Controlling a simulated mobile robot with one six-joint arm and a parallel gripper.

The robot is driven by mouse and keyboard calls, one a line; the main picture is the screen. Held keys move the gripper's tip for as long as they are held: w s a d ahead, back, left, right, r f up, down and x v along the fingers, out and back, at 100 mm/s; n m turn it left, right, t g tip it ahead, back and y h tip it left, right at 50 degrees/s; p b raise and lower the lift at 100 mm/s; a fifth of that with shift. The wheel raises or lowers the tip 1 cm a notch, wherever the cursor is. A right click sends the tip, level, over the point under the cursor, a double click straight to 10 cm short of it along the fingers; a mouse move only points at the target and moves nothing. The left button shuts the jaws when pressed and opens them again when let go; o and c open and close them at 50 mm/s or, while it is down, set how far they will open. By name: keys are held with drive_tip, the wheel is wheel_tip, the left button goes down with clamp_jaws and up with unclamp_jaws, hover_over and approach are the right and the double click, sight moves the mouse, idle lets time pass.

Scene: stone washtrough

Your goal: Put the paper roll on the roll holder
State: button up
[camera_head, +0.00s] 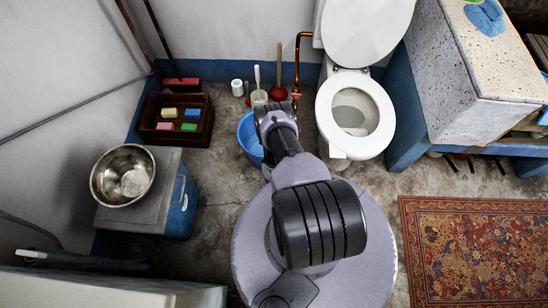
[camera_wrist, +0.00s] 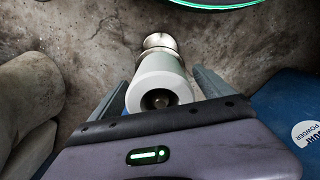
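The white paper roll (camera_wrist: 160,88) shows in the wrist view with its near end and dark core hole facing the camera. It lies centred between the two fingers of my gripper (camera_wrist: 161,75), close to both; I cannot tell whether they press on it. A small shiny round metal piece (camera_wrist: 160,41) shows just beyond the roll; I cannot tell whether it belongs to the roll holder. In the head view a white upright cylinder (camera_head: 237,87) stands near the back wall, left of my arm. My fingers are hidden there. No roll holder is clearly identifiable.
A blue bucket (camera_head: 249,140) is beside my arm, and the toilet (camera_head: 355,110) is to its right. A wooden crate (camera_head: 177,121) with coloured blocks and a steel bowl (camera_head: 122,175) on a blue cooler (camera_head: 181,212) are at left. A patterned rug (camera_head: 475,250) lies at right.

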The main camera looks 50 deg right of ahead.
wheel_tip(320, 180, up, 17)
drive_tip(key=p, duration=0.9)
drive_tip(key=shift+r, duration=0.2)
